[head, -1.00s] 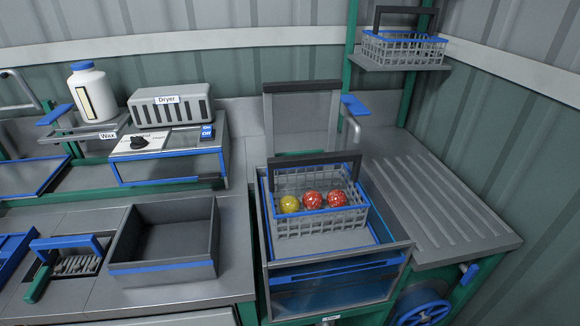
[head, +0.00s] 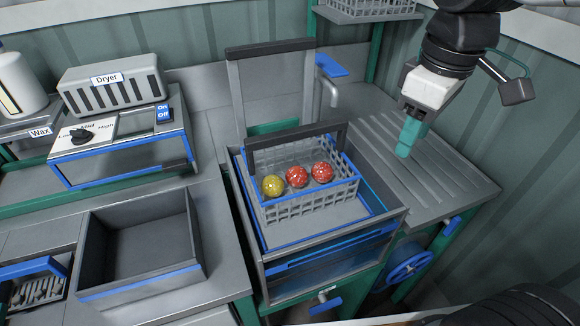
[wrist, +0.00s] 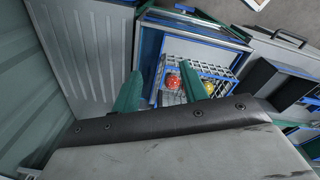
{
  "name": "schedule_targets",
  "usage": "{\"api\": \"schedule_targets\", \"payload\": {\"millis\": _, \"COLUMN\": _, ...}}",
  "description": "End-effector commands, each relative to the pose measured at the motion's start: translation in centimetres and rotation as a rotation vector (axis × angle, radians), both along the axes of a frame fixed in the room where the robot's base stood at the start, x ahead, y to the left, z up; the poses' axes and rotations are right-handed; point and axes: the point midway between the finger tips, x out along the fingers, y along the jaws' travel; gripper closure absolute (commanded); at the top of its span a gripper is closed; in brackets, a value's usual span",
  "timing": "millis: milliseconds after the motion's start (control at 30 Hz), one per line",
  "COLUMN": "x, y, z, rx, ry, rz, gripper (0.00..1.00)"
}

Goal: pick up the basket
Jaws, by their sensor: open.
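The grey wire basket (head: 310,193) with a blue rim and a dark raised handle (head: 297,138) sits in the open-topped sink bin (head: 262,256). It holds one yellow tomato (head: 273,186) and two red tomatoes (head: 309,174). My gripper (head: 405,150) is above the ribbed drainboard, to the right of the basket and apart from it. In the wrist view the green fingers (wrist: 162,92) are spread with nothing between them that they touch. The basket (wrist: 205,70) shows beyond them, partly hidden by a finger.
A second wire basket (head: 370,8) stands on a shelf at the back. The ribbed drainboard (head: 440,190) lies right of the bin. A tap (head: 330,88) and an upright dark-topped frame (head: 270,48) stand behind it. An empty grey tray (head: 142,275) is at the left.

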Motion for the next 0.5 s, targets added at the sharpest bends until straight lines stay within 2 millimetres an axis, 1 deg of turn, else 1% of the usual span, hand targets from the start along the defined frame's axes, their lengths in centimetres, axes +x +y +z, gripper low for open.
{"api": "schedule_targets", "payload": {"millis": 33, "x": 2.0, "y": 2.2, "z": 0.1, "rx": -0.01, "ry": 0.016, "rz": 0.164, "gripper": 0.56}}
{"api": "schedule_targets", "payload": {"millis": 67, "x": 3.1, "y": 3.5, "z": 0.2, "rx": -0.015, "ry": 0.021, "rz": 0.265, "gripper": 0.56}}
{"api": "schedule_targets", "payload": {"millis": 100, "x": 4.4, "y": 5.2, "z": 0.3, "rx": -0.021, "ry": 0.027, "rz": 0.394, "gripper": 0.56}}
{"api": "schedule_targets", "payload": {"millis": 167, "x": 6.2, "y": 7.7, "z": 0.2, "rx": -0.03, "ry": 0.034, "rz": 0.573, "gripper": 0.56}}
{"api": "schedule_targets", "payload": {"millis": 200, "x": 7.2, "y": 9.2, "z": 0.0, "rx": -0.034, "ry": 0.038, "rz": 0.681, "gripper": 0.56}}
{"api": "schedule_targets", "payload": {"millis": 300, "x": 9.0, "y": 12.5, "z": -0.5, "rx": -0.042, "ry": 0.048, "rz": 0.903, "gripper": 0.56}}
{"api": "schedule_targets", "payload": {"millis": 400, "x": 10.1, "y": 14.7, "z": -0.9, "rx": -0.046, "ry": 0.053, "rz": 1.047, "gripper": 0.56}}
{"api": "schedule_targets", "payload": {"millis": 500, "x": 10.6, "y": 15.7, "z": -1.4, "rx": -0.048, "ry": 0.056, "rz": 1.119, "gripper": 0.56}}
